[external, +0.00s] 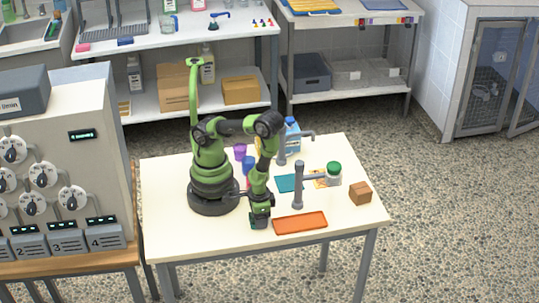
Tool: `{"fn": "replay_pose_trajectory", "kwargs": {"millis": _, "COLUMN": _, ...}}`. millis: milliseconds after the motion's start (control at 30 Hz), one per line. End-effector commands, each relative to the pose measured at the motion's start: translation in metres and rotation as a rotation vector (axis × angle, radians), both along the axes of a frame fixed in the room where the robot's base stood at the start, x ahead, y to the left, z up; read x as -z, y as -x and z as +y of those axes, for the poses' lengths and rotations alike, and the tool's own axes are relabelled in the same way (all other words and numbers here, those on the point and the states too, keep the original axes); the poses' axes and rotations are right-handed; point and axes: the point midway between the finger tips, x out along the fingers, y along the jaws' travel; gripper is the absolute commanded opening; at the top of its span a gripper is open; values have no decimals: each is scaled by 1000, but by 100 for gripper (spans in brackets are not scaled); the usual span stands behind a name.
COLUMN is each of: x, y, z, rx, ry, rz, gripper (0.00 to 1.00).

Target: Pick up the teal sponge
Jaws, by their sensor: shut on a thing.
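My gripper (259,222) points down low over the front middle of the table, just left of the orange tray. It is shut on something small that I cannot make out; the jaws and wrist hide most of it. A flat teal piece (286,184) lies on the table behind and right of my gripper, apart from it. I cannot tell whether this is the sponge or a cloth.
The orange tray (300,222) lies at the front edge. Grey posts with side arms (297,187) stand mid-table. A green-lidded jar (334,174) and a brown block (360,193) are at the right. A purple cup (240,152) is behind. The front right is clear.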

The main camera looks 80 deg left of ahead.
Motion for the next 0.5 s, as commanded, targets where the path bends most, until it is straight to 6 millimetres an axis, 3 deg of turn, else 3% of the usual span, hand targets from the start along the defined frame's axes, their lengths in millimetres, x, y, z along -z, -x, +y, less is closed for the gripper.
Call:
{"fn": "replay_pose_trajectory", "kwargs": {"millis": 267, "x": -12, "y": -1, "z": -1, "rx": 1, "ry": 2, "rz": -2, "gripper": 31}}
{"fn": "replay_pose_trajectory", "kwargs": {"millis": 500, "x": -50, "y": -1, "z": -1, "rx": 1, "ry": 7, "rz": -6, "gripper": 31}}
